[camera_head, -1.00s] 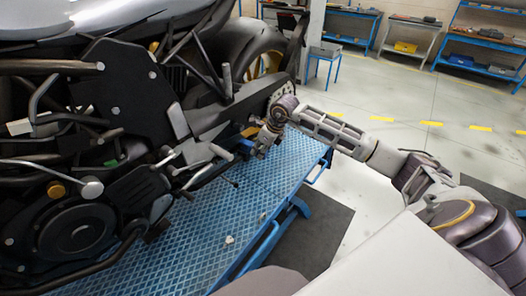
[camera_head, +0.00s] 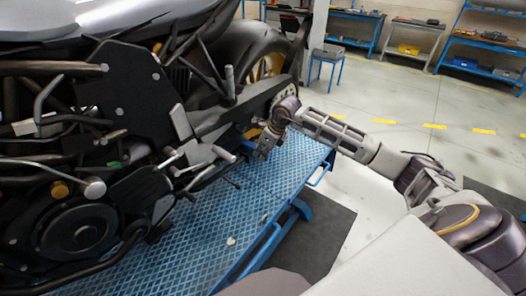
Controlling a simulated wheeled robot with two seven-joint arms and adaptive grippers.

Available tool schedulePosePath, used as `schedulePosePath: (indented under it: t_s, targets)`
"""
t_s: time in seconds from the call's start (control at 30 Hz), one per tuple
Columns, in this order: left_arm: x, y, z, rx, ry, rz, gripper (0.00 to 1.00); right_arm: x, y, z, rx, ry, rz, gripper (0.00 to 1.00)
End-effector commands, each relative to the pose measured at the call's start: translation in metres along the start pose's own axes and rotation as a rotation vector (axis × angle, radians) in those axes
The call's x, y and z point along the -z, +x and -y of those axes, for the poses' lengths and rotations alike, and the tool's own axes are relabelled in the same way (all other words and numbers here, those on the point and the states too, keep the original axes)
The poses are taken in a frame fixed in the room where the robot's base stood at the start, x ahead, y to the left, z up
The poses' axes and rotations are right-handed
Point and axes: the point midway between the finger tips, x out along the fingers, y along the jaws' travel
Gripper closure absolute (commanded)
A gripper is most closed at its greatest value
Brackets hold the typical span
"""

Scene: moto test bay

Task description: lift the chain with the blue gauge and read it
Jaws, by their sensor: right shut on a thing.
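The gauge's face and reading cannot be made out. The chain is too dark and small to tell apart from the swingarm, so I cannot tell whether it is lifted. My left gripper is out of view.
The motorcycle (camera_head: 130,85) stands on a blue chequered lift platform (camera_head: 215,215). A small pale scrap (camera_head: 231,241) lies on the platform. A blue stool (camera_head: 326,62) and workbenches (camera_head: 355,28) stand at the back.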

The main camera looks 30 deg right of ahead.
Motion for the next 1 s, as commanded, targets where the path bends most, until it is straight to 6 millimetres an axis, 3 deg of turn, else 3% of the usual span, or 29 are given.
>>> schedulePosePath:
  t_s: [1.0]
  targets:
    - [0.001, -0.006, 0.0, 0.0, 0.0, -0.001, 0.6, -0.006, -0.013, 0.0, 0.001, 0.0, 0.003, 1.0]
